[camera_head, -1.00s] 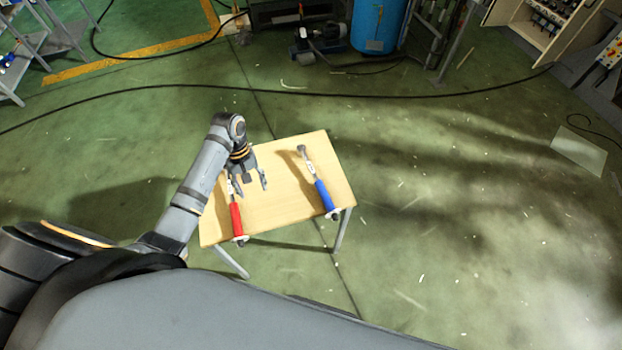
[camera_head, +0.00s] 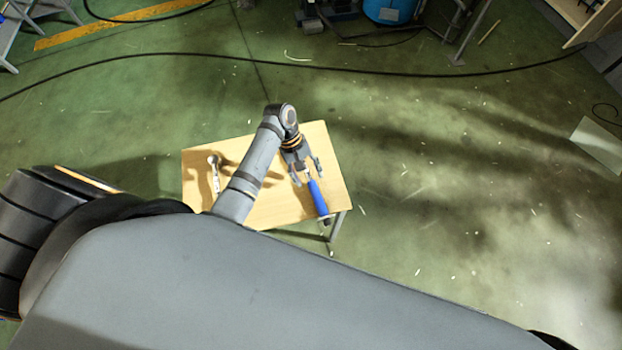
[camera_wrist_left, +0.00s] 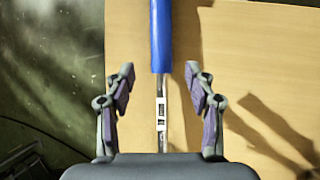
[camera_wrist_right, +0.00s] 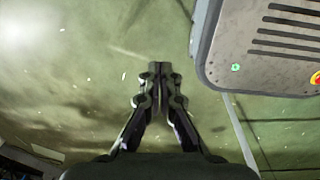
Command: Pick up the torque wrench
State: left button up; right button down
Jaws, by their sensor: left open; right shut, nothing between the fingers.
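Two wrenches are on a small wooden table (camera_head: 316,138). One has a blue handle (camera_head: 318,198); its head is hidden under my left gripper in the head view. My left gripper (camera_head: 305,179) is open above this wrench's shaft. In the left wrist view, the blue handle (camera_wrist_left: 161,38) points away and the metal shaft (camera_wrist_left: 161,112) runs between the open fingers (camera_wrist_left: 162,84), apart from both. The other wrench (camera_head: 215,173) shows only its metal head and shaft; my arm and body hide the rest. My right gripper (camera_wrist_right: 156,72) is shut and empty, over the floor.
A black cable (camera_head: 370,69) crosses the green floor behind the table. A blue drum (camera_head: 390,8) and metal stand are at the back. The floor right of the table is clear.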

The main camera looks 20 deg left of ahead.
aim_at(311, 183)
pick_arm(q)
jog(key=shift+f, duration=0.5)
jog(key=x, duration=0.3)
jog(key=shift+w+a+f, duration=0.1)
jog(key=shift+a, duration=0.05)
jog(key=shift+d+f, duration=0.25)
jog(key=shift+f, duration=0.3)
jog(key=c, duration=0.9)
grip_shut()
pick_arm(e)
jog(key=w, duration=0.3)
jog(key=shift+a+t, duration=0.3)
pick_arm(q)
jog(key=shift+r, duration=0.1)
